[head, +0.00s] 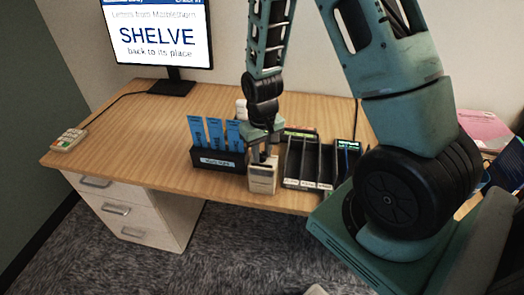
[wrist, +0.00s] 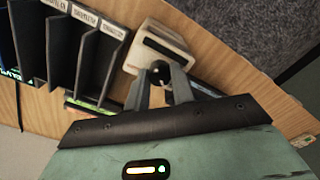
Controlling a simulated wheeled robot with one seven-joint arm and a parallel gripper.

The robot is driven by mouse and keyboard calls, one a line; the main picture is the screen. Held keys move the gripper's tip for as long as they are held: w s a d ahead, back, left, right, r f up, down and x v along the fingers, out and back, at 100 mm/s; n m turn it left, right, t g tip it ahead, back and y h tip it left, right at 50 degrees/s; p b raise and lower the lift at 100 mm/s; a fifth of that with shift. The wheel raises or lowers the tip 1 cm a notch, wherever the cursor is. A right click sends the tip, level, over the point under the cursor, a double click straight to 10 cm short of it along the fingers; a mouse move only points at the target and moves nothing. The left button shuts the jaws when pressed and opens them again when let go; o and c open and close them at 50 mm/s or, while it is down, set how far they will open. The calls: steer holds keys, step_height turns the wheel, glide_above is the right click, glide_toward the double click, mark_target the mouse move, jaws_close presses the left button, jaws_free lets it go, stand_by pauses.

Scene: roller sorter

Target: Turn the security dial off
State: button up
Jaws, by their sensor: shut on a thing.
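A cream box-like device (head: 262,180) stands at the front edge of the desk, between the black holder and the black sorter. In the wrist view the device (wrist: 158,38) shows a dark slot on its face and a small round dark part between my fingertips. My gripper (head: 263,157) comes down on it from above, and its fingers (wrist: 160,80) are closed on the part of the device nearest them. I take this part for the dial, but the fingers hide most of it and I cannot read its setting.
A black holder (head: 217,179) with blue cards is close on the left of the device. A black sorter (head: 309,163) with labelled slots is close on the right. A monitor (head: 160,35) and a small keypad (head: 68,140) are farther left. The desk (head: 130,140) is clear between them.

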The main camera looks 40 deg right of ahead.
mark_target(262, 153)
steer(key=shift+n, duration=0.3)
stand_by(0.4)
steer(key=o, duration=1)
steer(key=shift+r, duration=0.1)
step_height(262, 153, up, 17)
steer(key=shift+b, duration=0.3)
steer(key=shift+r, duration=0.1)
steer(key=s+a+n, duration=0.2)
steer(key=s+a, duration=0.1)
steer(key=a, duration=0.4)
steer(key=s+a+n, duration=0.2)
steer(key=s+a, duration=0.1)
steer(key=a, duration=0.4)
steer(key=s+a+n, duration=0.4)
steer(key=s+a, duration=0.4)
steer(key=s, duration=0.4)
steer(key=shift+a+n+y, duration=0.3)
steer(key=shift+a+n, duration=0.05)
steer(key=shift+n, duration=0.05)
